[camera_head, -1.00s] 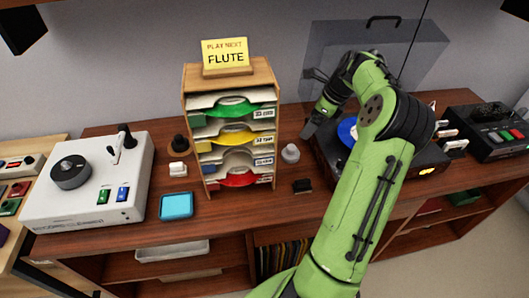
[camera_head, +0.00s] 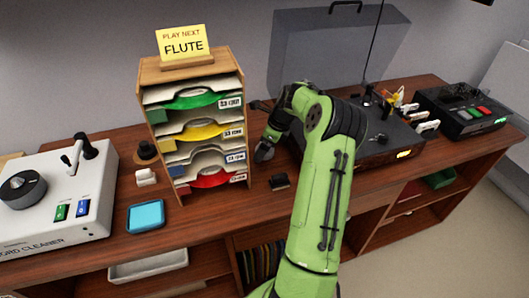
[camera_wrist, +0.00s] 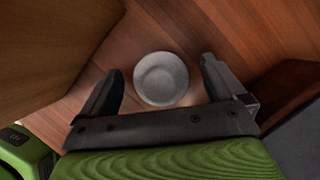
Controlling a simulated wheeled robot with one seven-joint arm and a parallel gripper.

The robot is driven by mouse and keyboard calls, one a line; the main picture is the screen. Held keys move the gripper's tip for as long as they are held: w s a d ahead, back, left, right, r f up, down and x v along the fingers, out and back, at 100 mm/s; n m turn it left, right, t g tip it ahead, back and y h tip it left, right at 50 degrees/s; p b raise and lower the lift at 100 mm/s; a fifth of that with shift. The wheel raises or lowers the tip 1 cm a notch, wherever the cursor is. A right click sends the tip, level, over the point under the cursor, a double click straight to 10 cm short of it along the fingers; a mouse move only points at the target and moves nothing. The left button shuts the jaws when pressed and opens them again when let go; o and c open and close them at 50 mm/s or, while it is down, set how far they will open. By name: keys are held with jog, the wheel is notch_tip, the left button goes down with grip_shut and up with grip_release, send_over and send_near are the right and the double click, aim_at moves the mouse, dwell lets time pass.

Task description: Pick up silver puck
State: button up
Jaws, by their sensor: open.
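The silver puck (camera_wrist: 161,78) is a round grey-white disc with a shallow dished top, standing on the brown wood surface in the wrist view. My gripper (camera_wrist: 160,70) is open, with one black finger on each side of the puck and a gap between each finger and it. The puck's height below the fingertips is hard to tell. In the head view my gripper (camera_head: 264,150) is just right of the record rack, and the puck cannot be made out clearly behind it.
The wooden rack (camera_head: 158,116) of coloured records stands close on the left, carrying a yellow sign (camera_head: 183,45). A turntable (camera_head: 385,145) with a raised lid (camera_head: 335,50) is to the right.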

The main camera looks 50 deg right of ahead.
jog(key=shift+r, duration=0.15)
jog(key=c, duration=1.3)
notch_tip(320, 180, up, 10)
jog(key=p, duration=0.3)
jog(key=shift+p, duration=0.35)
